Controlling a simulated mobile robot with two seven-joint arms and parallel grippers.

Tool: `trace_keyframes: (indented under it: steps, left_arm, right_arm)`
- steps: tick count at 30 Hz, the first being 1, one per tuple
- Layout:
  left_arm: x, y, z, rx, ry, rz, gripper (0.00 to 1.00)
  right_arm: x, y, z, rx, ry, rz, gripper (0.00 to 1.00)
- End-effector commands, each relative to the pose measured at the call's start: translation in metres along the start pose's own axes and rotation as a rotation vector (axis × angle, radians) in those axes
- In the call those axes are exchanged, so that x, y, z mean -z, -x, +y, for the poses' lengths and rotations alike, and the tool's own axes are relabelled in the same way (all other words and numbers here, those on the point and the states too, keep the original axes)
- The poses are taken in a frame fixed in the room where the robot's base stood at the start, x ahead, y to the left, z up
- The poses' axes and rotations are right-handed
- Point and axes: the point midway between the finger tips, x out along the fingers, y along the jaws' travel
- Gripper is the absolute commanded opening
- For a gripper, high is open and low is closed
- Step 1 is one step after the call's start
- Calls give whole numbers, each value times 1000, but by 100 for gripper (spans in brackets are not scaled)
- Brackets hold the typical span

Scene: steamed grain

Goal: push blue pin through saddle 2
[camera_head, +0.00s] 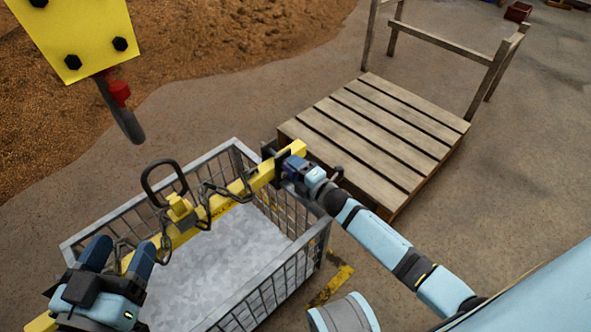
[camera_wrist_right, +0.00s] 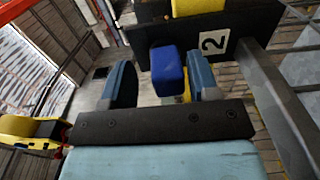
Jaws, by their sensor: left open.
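Saddle 2 is a dark bracket with a white "2" label (camera_wrist_right: 213,42) in the right wrist view. The blue pin (camera_wrist_right: 169,72) is a square-ended block sticking out of its near face. My right gripper (camera_wrist_right: 165,85) has its fingers on either side of the pin, apart, with a visible gap on the left; contact on the right is unclear. In the head view my right gripper (camera_head: 291,165) is at the far end of the yellow beam (camera_head: 228,201). My left gripper (camera_head: 120,257) is open near the beam's near end. The pin's far end is hidden.
The beam spans a grey mesh crate (camera_head: 283,271) with grey contents. A black lifting ring (camera_head: 147,187) and chains sit on the beam. A yellow hoist block with a dark hook (camera_head: 128,122) hangs at upper left. A wooden platform (camera_head: 375,135) stands behind my right gripper.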

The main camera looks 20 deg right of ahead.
Motion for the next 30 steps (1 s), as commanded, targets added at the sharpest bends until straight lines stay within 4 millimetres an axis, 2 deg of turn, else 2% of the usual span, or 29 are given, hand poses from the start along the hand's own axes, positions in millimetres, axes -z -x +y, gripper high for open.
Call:
trace_keyframes:
  steps: [8, 13, 19, 24, 30]
  left_arm:
    - [0, 0, 0, 0, -1, 0, 65]
    - [5, 0, 0, -5, 8, -7, 65]
    - [9, 3, 6, -10, 79, -42, 65]
    - [0, 8, 16, -6, 174, -100, 65]
    - [3, 11, 18, 4, 201, -91, 65]
  right_arm:
    - [0, 2, -2, 4, -1, 0, 59]
    - [0, 14, -1, 5, -1, 0, 59]
    - [1, 56, 1, 6, -3, 0, 59]
    - [1, 95, 1, 6, -2, 0, 59]
    - [1, 127, 1, 3, -2, 0, 59]
